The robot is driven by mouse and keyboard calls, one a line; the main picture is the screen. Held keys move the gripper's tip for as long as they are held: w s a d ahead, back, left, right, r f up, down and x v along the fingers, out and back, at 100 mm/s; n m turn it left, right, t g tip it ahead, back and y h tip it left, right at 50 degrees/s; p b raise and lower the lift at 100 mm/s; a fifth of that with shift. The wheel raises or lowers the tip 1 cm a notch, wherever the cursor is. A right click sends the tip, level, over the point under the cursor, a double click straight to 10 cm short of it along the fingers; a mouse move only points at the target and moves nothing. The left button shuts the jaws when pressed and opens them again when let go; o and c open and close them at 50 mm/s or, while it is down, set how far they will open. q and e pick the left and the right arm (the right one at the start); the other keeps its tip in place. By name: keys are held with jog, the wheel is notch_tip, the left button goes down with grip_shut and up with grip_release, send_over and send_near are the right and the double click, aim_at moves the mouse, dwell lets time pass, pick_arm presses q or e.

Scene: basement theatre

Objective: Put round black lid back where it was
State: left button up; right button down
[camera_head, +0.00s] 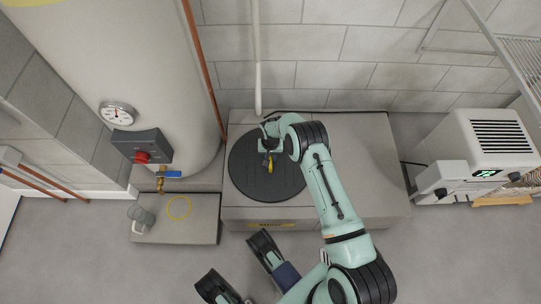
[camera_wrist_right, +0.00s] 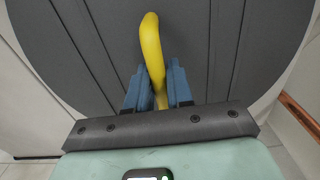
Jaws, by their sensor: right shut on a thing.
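The round black lid (camera_head: 250,182) lies over the left part of the top of a low grey box (camera_head: 350,150). It looks flat, but I cannot tell whether it is fully seated. A curved yellow handle (camera_wrist_right: 151,50) stands up from its middle. My right gripper (camera_head: 268,158) is above the lid and shut on this handle, with the blue fingers on both sides of it in the wrist view (camera_wrist_right: 157,92). My left gripper (camera_head: 238,262) is at the bottom of the head view, in front of the box, fingers apart and empty.
A large tank (camera_head: 110,60) with a gauge and pipes stands left of the box. A low grey slab (camera_head: 200,228) with a glass jug (camera_head: 140,215) and a yellow ring (camera_head: 178,207) is below it. A white appliance (camera_head: 490,140) stands at right. A block wall is behind.

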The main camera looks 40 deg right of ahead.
jog(key=shift+f, duration=0.5)
jog(key=c, duration=0.9)
grip_release()
pick_arm(q)
jog(key=w+d+r+t+p, duration=0.1)
jog(key=w+r+t+p, duration=0.1)
jog(key=w+r+p, duration=0.2)
jog(key=w, duration=0.3)
jog(key=shift+w+r+m+t, duration=0.3)
jog(key=shift+w+r+t, duration=0.05)
jog(key=shift+w+t, duration=0.05)
pick_arm(e)
notch_tip(320, 180, up, 14)
jog(key=shift+f, duration=0.25)
